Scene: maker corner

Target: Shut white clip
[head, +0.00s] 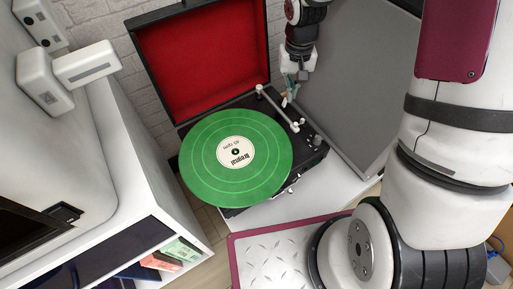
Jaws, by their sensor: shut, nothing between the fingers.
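A record player (312,163) stands with its red-lined lid (200,60) raised and a green record (210,185) on its platter. Its pale tonearm (278,108) lies along the right side of the deck, beside the record. Small pale parts (308,126) sit near the tonearm's front end; I cannot tell which of them is the white clip, nor whether it is open or shut. My gripper (288,97) points down over the back right of the deck, just right of the tonearm. It is shut and empty. Whether its tips touch anything is too small to tell.
A grey panel (350,70) stands close on the right of the player. A white shelf unit (150,190) with colourful items stands at the left. A white brick wall (95,25) is behind. The white surface (320,195) in front of the player is bare.

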